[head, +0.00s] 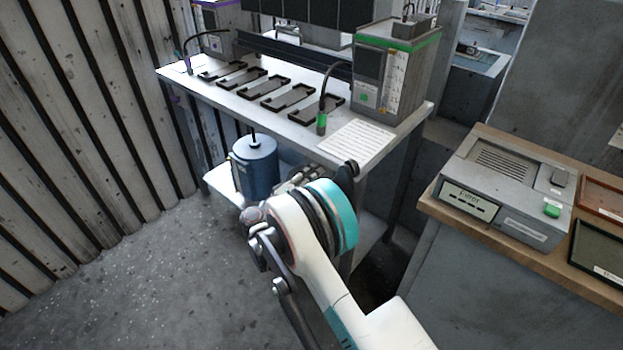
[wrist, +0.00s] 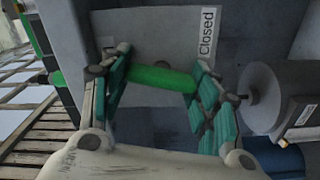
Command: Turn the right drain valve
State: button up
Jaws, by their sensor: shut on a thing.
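In the wrist view a green bar-shaped handle (wrist: 160,79), which looks like the drain valve's handle, lies across between the fingers of my gripper (wrist: 163,76). The teal finger pads are closed on its two ends. A grey plate (wrist: 150,30) behind it carries a white label (wrist: 207,32) reading "Closed". The handle slants slightly down to the right in the picture. In the head view my arm covers the gripper and the valve, below the right front corner of the white bench (head: 228,94).
A blue canister (head: 255,165) stands on the bench's lower shelf. A grey cylinder (wrist: 285,92) is close to my right finger in the wrist view. On the bench are black trays (head: 288,96) and a green-striped unit (head: 385,75). A wooden-topped counter (head: 500,245) stands at the right.

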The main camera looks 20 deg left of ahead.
jog(key=shift+n, duration=0.6)
jog(key=o, duration=1.1)
jog(key=shift+a, duration=0.1)
jog(key=v, duration=1.2)
jog(key=shift+f, duration=0.1)
